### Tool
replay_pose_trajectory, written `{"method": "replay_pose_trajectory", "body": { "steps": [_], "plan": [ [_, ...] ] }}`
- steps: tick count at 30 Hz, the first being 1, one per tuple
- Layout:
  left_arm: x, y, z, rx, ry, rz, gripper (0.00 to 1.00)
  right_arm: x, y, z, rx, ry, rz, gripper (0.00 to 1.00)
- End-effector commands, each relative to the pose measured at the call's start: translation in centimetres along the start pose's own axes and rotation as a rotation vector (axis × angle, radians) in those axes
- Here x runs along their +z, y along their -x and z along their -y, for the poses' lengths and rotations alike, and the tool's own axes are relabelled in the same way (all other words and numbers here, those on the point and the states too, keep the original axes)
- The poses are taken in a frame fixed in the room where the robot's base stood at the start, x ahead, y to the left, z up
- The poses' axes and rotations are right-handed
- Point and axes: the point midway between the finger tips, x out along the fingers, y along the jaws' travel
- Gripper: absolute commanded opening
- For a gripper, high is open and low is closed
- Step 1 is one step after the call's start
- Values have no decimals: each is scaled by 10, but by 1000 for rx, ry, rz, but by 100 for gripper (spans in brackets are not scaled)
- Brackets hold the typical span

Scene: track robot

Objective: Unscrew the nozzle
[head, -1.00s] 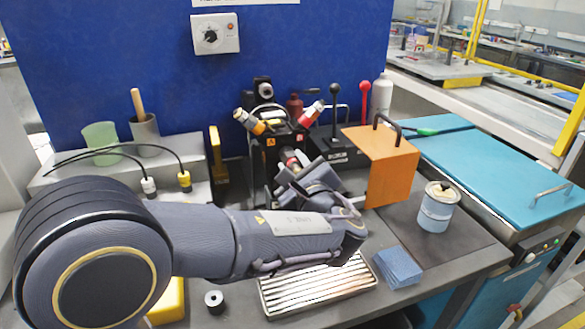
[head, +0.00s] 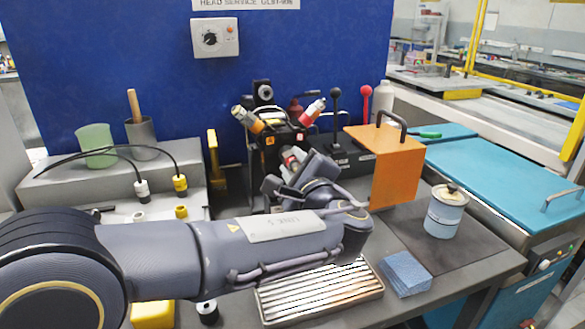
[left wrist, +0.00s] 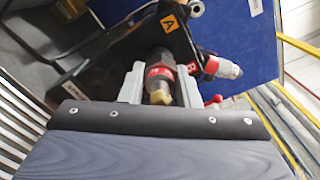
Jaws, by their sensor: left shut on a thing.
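The nozzle (left wrist: 159,84) has a red band and a brass-coloured tip and sits on the front of the dark head unit (left wrist: 125,45). My left gripper (left wrist: 160,90) is shut on the nozzle, one grey finger on each side of it. In the head view my left gripper (head: 291,172) reaches the front of the black head unit (head: 270,150), where a bit of red shows between the fingers. The wrist hides most of the nozzle there. I cannot tell whether the thread is loose. My right gripper is not in view.
A second red-banded connector (left wrist: 222,68) sticks out close beside the gripper. An orange box (head: 385,165) stands right of the wrist. A slatted tray (head: 320,292), blue cloths (head: 406,274) and a tin (head: 444,214) lie on the bench. Cups and cables stand at left.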

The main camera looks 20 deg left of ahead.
Motion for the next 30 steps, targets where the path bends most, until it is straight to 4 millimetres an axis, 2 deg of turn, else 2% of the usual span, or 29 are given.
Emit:
{"method": "replay_pose_trajectory", "body": {
  "steps": [6,19,30],
  "plan": [
    [-1,0,-1,0,68,0,2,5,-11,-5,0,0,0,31],
    [0,0,-1,0,84,0,2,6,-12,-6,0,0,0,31],
    [-2,0,-2,0,213,0,2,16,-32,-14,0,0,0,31]
  ]
}}
